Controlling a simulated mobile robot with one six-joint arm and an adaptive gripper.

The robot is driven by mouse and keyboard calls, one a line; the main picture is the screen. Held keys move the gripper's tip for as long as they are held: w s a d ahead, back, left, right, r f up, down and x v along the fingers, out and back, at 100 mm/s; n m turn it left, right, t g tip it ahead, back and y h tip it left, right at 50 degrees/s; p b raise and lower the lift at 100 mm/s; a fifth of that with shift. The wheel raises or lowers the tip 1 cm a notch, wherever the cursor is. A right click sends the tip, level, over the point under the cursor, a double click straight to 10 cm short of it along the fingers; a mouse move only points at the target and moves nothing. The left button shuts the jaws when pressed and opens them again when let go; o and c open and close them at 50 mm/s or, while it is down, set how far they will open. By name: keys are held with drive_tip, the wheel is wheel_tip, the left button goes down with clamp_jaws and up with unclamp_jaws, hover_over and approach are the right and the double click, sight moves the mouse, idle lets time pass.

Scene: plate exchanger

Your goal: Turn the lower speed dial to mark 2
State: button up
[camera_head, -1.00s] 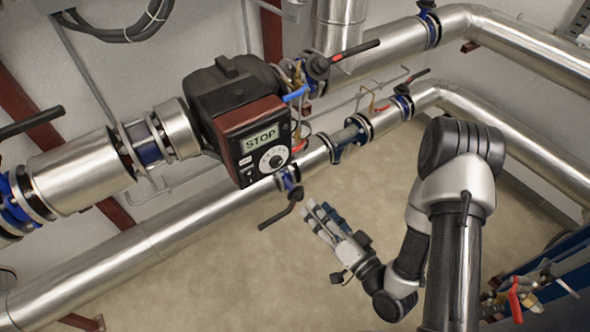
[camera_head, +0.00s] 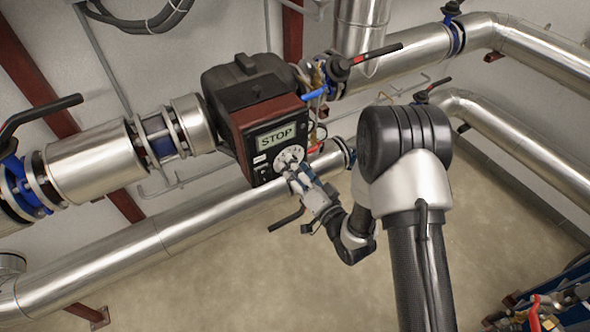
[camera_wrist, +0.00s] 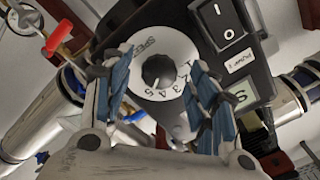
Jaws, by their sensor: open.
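A round white speed dial (camera_head: 289,157) with a dark centre knob sits on the front of a dark red and black pump unit (camera_head: 262,112), below a display reading STOP (camera_head: 276,137). In the wrist view the dial (camera_wrist: 160,45) shows a ring of numbers and lettering around its knob (camera_wrist: 157,71). I cannot tell for certain which mark the knob points at. My gripper (camera_head: 297,172) is at the dial's lower edge in the head view. In the wrist view my gripper (camera_wrist: 160,78) is open, with one blue-padded finger on each side of the knob. Contact with the dial cannot be told.
A black rocker switch (camera_wrist: 222,22) sits beside the dial. A black valve lever (camera_head: 287,219) hangs below the pump. A blue lever (camera_head: 316,93) and a black lever (camera_head: 375,53) stand to its right. Large silver pipes (camera_head: 85,165) run on both sides.

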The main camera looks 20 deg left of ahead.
drive_tip(key=shift+w+a, duration=0.25)
drive_tip(key=shift+a, duration=0.05)
drive_tip(key=shift+c, duration=0.3)
drive_tip(key=c, duration=1)
drive_tip(key=shift+n+b, duration=0.35)
drive_tip(key=shift+n, duration=0.05)
drive_tip(key=n+b, duration=0.1)
drive_tip(key=n, duration=0.7)
drive_tip(key=n+b, duration=0.1)
drive_tip(key=n, duration=0.8)
drive_tip(key=shift+w+d, duration=0.15)
